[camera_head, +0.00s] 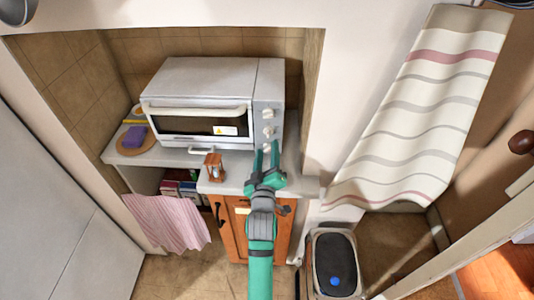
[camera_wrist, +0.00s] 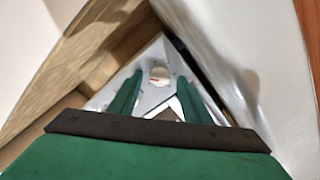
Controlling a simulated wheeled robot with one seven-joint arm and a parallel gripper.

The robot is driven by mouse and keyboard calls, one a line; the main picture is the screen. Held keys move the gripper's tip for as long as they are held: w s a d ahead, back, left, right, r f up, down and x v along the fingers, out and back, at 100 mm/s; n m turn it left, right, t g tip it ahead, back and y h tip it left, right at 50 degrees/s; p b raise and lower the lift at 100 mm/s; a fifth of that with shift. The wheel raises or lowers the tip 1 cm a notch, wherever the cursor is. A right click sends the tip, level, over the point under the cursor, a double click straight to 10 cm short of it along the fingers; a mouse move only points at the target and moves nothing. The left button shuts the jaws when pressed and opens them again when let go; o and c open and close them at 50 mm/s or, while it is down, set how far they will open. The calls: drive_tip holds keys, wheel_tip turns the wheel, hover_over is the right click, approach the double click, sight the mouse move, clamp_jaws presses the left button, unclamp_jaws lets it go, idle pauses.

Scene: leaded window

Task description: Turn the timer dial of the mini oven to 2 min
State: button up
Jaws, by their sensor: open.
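The white mini oven (camera_head: 205,88) stands on the counter with its door shut. Its control panel on the right side carries a column of round knobs, an upper one (camera_head: 267,113) and a middle one (camera_head: 268,131). The lowest knob (camera_head: 267,147) is partly hidden by my gripper. My gripper (camera_head: 267,150) is open and empty in front of the lower panel. In the wrist view a pale round knob (camera_wrist: 160,73) shows ahead, between and beyond the fingertips of my gripper (camera_wrist: 158,92). I cannot read the dial's setting or tell any contact.
An hourglass (camera_head: 214,167) stands on the counter (camera_head: 232,186) left of my gripper. A round board (camera_head: 133,148) with a purple item lies left of the oven. The alcove's right wall (camera_head: 309,85) is close to the panel.

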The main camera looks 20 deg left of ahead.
drive_tip(key=shift+d, duration=0.15)
drive_tip(key=c, duration=1)
drive_tip(key=shift+m, duration=0.3)
drive_tip(key=shift+c, duration=0.2)
drive_tip(key=shift+s+m, duration=0.1)
drive_tip(key=shift+m, duration=0.2)
drive_tip(key=o, duration=1)
drive_tip(key=shift+o, duration=0.2)
drive_tip(key=v, duration=1)
drive_tip(key=shift+s, duration=0.35)
